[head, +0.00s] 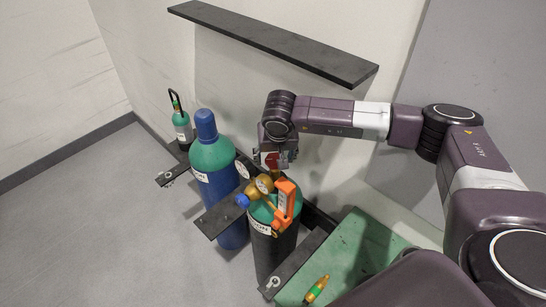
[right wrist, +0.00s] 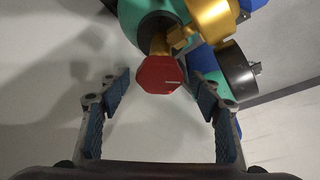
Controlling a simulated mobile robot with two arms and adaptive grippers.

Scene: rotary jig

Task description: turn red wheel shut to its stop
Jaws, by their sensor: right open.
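The red wheel (right wrist: 160,74) is an eight-sided knob on a brass valve stem. In the right wrist view it lies just above the middle, ahead of my right gripper (right wrist: 160,92). The gripper is open, with one blue-padded finger on either side and clear gaps to the wheel. In the head view the red wheel (head: 270,160) shows partly, behind my right gripper (head: 275,158) at the top of the dark cylinder (head: 268,250). This cylinder has a green shoulder, a brass regulator (head: 264,184) and an orange part (head: 287,203). My left gripper is not in view.
A blue cylinder (head: 232,222) with a green shoulder stands left of the dark one. A small green cylinder (head: 182,127) is farther back. A dark shelf (head: 270,42) runs along the wall above. Dark rack bars (head: 220,215) project near the cylinders. Floor at left is clear.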

